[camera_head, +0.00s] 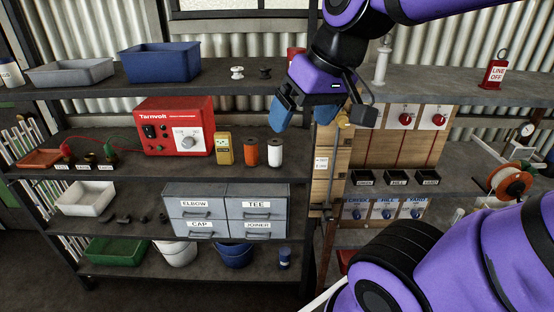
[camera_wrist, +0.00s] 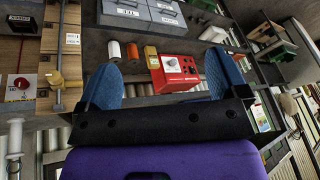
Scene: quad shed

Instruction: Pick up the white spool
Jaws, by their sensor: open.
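The white spool (camera_head: 275,153) stands upright on the middle shelf, at the right end of a row, just right of an orange spool (camera_head: 251,152). In the wrist view, which is upside down, the white spool (camera_wrist: 115,50) shows near the left finger. My gripper (camera_head: 302,118) is open and empty, with blue fingers. In the head view it is above and to the right of the white spool, apart from it. In the wrist view my gripper (camera_wrist: 163,62) has its fingers wide apart.
A yellow meter (camera_head: 223,148) and a red Tarnvolt box (camera_head: 175,127) stand left of the spools. The top shelf (camera_head: 110,87) overhangs them and bears a small white spool-shaped piece (camera_head: 237,73). A wooden panel (camera_head: 323,170) stands to the right. Grey drawers (camera_head: 212,210) are below.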

